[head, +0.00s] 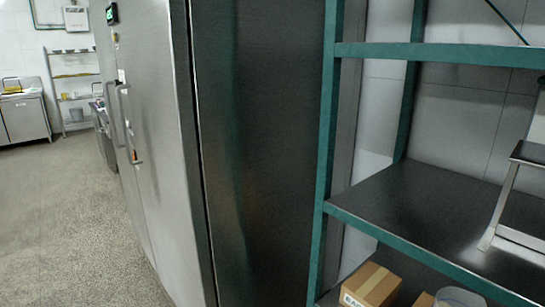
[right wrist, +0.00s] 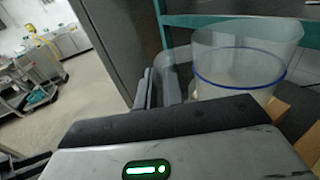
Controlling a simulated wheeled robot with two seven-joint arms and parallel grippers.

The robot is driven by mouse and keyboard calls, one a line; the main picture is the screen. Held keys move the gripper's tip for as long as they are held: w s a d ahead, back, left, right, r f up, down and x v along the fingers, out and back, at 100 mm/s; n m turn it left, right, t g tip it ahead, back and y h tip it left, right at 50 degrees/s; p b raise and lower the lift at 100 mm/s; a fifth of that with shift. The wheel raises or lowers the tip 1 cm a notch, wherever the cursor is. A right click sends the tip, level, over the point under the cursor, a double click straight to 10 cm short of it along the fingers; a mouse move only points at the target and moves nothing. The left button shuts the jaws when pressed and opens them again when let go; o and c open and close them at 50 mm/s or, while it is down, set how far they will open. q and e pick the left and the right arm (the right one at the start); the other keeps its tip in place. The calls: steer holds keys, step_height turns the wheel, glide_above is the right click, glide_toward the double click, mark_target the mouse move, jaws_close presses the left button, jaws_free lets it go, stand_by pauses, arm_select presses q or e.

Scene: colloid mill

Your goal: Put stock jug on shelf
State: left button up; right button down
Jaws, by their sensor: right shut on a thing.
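A clear stock jug (right wrist: 240,62) with a blue band shows in the right wrist view, just beyond my right gripper (right wrist: 168,90). The gripper is shut on the jug at its left side, where a clear, handle-like part shows; the exact contact is partly hidden by the gripper body. The jug looks roughly upright. In the head view, the rim of a clear round container (head: 460,297), which looks like the same jug, shows at the bottom edge. The shelf (head: 430,205) is a dark board in a green frame at the right. My left gripper is not in view.
Cardboard boxes (head: 371,285) sit low in the rack beside the clear container. A metal stand (head: 500,205) occupies the right of the middle shelf; its left part is bare. A tall steel cabinet (head: 265,150) stands left of the rack. The floor at left is open.

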steer(key=shift+w+a+r+m+t+h, duration=0.1)
steer(key=shift+a+r+m+h, duration=0.1)
steer(key=shift+a+m+h, duration=0.4)
steer(key=shift+w+a+r+m+t+h, duration=0.15)
steer(key=shift+a+m+h, duration=0.2)
steer(key=shift+a+h, duration=0.4)
steer(key=shift+w+a+r+m+t+h, duration=0.1)
steer(key=shift+a+r+m+h, duration=0.1)
steer(key=shift+a+m+h, duration=0.5)
steer(key=shift+s+d+n, duration=0.1)
steer(key=shift+d+n, duration=0.05)
steer(key=shift+n, duration=0.1)
